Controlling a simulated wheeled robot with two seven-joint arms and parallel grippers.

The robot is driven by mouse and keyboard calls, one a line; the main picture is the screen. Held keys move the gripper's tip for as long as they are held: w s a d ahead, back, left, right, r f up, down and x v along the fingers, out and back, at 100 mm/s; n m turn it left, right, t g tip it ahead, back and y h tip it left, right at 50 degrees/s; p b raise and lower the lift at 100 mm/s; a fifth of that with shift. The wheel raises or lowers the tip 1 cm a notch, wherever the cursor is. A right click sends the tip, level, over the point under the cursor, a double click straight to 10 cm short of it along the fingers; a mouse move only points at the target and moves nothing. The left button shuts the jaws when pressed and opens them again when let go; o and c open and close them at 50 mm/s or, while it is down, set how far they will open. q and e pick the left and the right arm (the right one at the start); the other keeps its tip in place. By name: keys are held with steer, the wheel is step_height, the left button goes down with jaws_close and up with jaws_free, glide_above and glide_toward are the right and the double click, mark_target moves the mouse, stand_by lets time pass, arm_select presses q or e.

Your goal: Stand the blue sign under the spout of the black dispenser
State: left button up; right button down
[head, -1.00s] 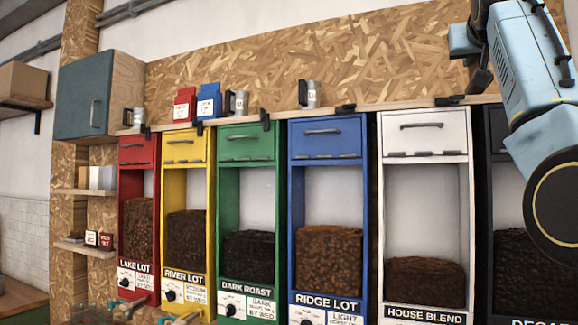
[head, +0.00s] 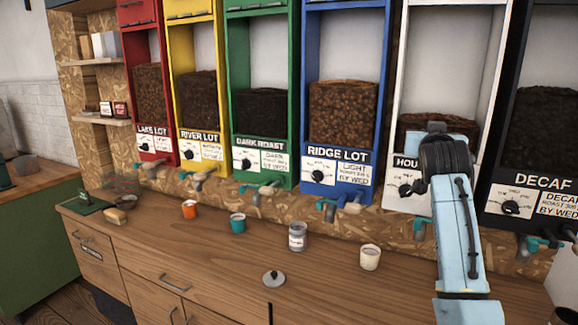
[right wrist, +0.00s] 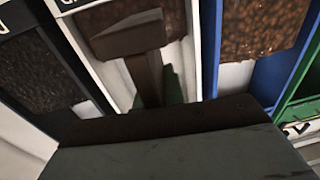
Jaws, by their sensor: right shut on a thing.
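The black dispenser (head: 491,187), labelled DECAF, stands at the far right of the head view. Its dark spout with a teal lever (head: 533,243) is low, over the counter's back edge. I cannot pick out the blue sign for sure in either view now. My right arm rises in front of the white dispenser, and its gripper is mostly hidden behind the arm in the head view. In the right wrist view, a wide grey slab (right wrist: 180,155) with a dark edge fills the bottom, close to the camera. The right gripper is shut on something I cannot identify. My left gripper is out of view.
The counter's front has free room.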

steer(key=s+a+f+n+y+b, duration=0.1)
steer(key=s+a+f, duration=0.15)
steer(key=f, duration=0.45)
steer(key=s+a+f+y+b, duration=0.1)
steer(key=s+f, duration=0.3)
steer(key=f, duration=0.4)
steer(key=s+a+f+n+y+b, duration=0.1)
steer(key=s+a+f+b, duration=0.15)
steer(key=f, duration=0.45)
steer(key=s+a+f+n+y+b, duration=0.1)
steer(key=s+a+f, duration=0.1)
steer(key=s+f, duration=0.4)
steer(key=s+a+f+t+y+b, duration=0.1)
steer(key=s+a+f, duration=0.2)
steer(key=s+f, duration=0.4)
steer(key=s, duration=0.6)
steer(key=shift+a+n+y+b, duration=0.15)
steer(key=shift+n+y+b, duration=0.2)
steer(key=shift+n+y, duration=0.05)
